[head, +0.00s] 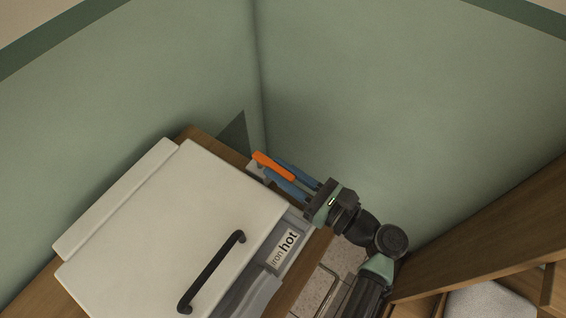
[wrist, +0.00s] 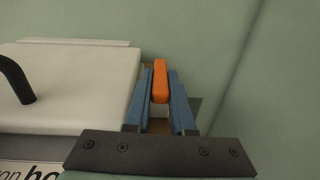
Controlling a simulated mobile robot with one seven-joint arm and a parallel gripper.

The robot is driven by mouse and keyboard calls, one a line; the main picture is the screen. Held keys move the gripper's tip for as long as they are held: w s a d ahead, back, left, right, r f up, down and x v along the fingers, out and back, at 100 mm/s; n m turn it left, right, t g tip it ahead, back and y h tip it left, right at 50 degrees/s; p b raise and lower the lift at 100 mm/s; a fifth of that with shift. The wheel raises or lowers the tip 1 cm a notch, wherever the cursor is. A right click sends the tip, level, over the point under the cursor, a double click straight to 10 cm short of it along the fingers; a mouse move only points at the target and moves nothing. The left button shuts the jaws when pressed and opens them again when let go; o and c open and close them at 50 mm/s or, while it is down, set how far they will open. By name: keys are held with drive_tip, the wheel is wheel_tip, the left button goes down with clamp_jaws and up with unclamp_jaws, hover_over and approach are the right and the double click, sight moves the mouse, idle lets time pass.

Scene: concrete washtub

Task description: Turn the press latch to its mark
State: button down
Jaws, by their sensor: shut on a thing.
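The press (head: 170,235) is a cream, flat-topped machine with a black bar handle (head: 211,270). Its latch is an orange lever (head: 268,162) at the far right corner, near the wall corner. In the wrist view the orange lever (wrist: 160,68) stands between my two blue fingers. My gripper (head: 280,172) is shut on this lever, one finger on each side. The lever's base is largely hidden by my fingers. I cannot make out the mark in either view.
A label reading "iron hot" (head: 284,250) is on the press front. Green walls meet close behind the latch. The press stands on a wooden top (head: 205,139). A wooden unit (head: 490,235) with a pale cloth (head: 490,300) is at the right.

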drive_tip(key=m+t+h+p, duration=0.1)
drive_tip(key=s+a+m+t+h+p, duration=0.1)
drive_tip(key=p, duration=0.1)
drive_tip(key=shift+r, duration=0.3)
drive_tip(key=shift+s+a+f+m+t+h+p, duration=0.1)
drive_tip(key=shift+f+m+t+h+p, duration=0.05)
drive_tip(key=shift+m+t+h+p, duration=0.35)
drive_tip(key=shift+a+f+m+t+h+p, duration=0.1)
drive_tip(key=shift+m+t+h+p, duration=0.25)
drive_tip(key=shift+t+h, duration=0.25)
drive_tip(key=c, duration=0.8)
unclamp_jaws()
drive_tip(key=shift+o, duration=0.2)
drive_tip(key=b+v, duration=0.1)
drive_tip(key=v, duration=1.2)
drive_tip(key=shift+d+r, duration=0.1)
